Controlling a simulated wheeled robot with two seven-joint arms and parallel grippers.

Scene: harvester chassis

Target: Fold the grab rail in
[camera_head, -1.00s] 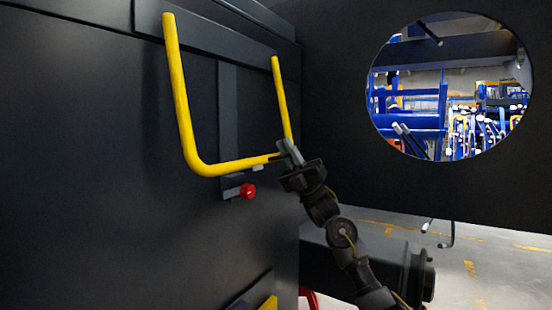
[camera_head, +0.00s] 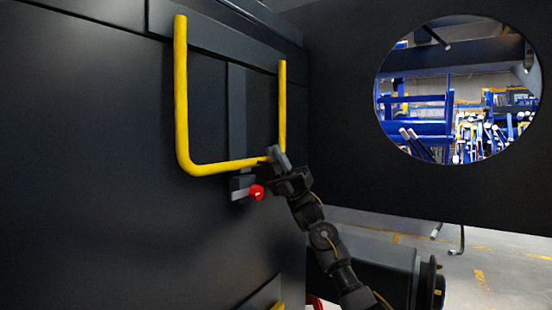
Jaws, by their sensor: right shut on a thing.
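The yellow U-shaped grab rail (camera_head: 181,98) hangs from a dark bar at the top of the chassis panel, its two legs pointing down. Its bottom crossbar lies close to the panel, just above a small grey bracket with a red knob (camera_head: 256,192). My right gripper (camera_head: 272,156) is shut on the crossbar near its right corner and hides that corner. Whether the rail touches the bracket cannot be told. My left gripper is not in view.
A dark wall with a round opening (camera_head: 456,92) stands at the right, with blue racks seen through it. A dark cylindrical part (camera_head: 385,272) sits low beside my right arm. The panel left of the rail is bare.

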